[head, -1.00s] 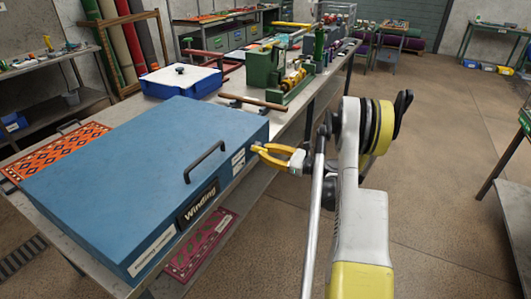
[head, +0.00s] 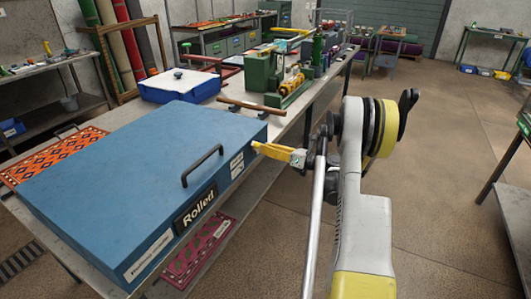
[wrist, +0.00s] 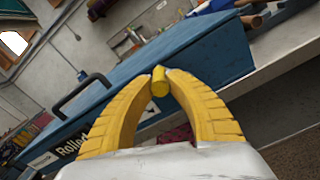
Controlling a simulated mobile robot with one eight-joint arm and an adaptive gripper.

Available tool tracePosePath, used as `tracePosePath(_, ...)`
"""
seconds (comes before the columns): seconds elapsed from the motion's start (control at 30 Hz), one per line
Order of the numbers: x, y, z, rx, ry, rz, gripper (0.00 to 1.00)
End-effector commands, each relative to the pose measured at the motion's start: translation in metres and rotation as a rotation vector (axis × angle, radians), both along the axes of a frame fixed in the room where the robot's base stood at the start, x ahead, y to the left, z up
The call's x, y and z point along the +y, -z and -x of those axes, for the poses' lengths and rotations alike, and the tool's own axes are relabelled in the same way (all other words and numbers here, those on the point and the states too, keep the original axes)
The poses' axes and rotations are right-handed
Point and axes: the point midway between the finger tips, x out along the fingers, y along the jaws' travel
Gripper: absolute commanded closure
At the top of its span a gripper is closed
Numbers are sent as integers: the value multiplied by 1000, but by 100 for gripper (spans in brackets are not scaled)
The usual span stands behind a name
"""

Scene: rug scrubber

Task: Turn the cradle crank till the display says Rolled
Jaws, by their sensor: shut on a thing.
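A large blue box, the cradle (head: 130,170), lies on the workbench with a black handle on its front part. Its front display (head: 197,206) reads "Rolled". The display also shows at the left in the wrist view (wrist: 70,149). My gripper (head: 257,147) is at the box's right end. In the wrist view its yellow fingers (wrist: 161,83) are shut on a short yellow cylinder, the crank's knob (wrist: 160,87). The rest of the crank is hidden behind the fingers.
An orange patterned rug (head: 50,158) sticks out at the box's far left side, and a magenta rug (head: 200,250) lies below the front. A green machine (head: 268,75) and a blue-and-white box (head: 180,86) stand farther along the bench. Open floor lies to the right.

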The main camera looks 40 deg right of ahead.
Motion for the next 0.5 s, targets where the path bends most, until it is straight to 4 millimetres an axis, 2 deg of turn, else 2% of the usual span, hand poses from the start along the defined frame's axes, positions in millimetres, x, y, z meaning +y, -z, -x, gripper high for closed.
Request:
tracePosePath(0.23, -5, -3, -2, 40, 1, -100, 100)
tracePosePath(0.5, -7, -4, -3, 55, 1, -138, 100)
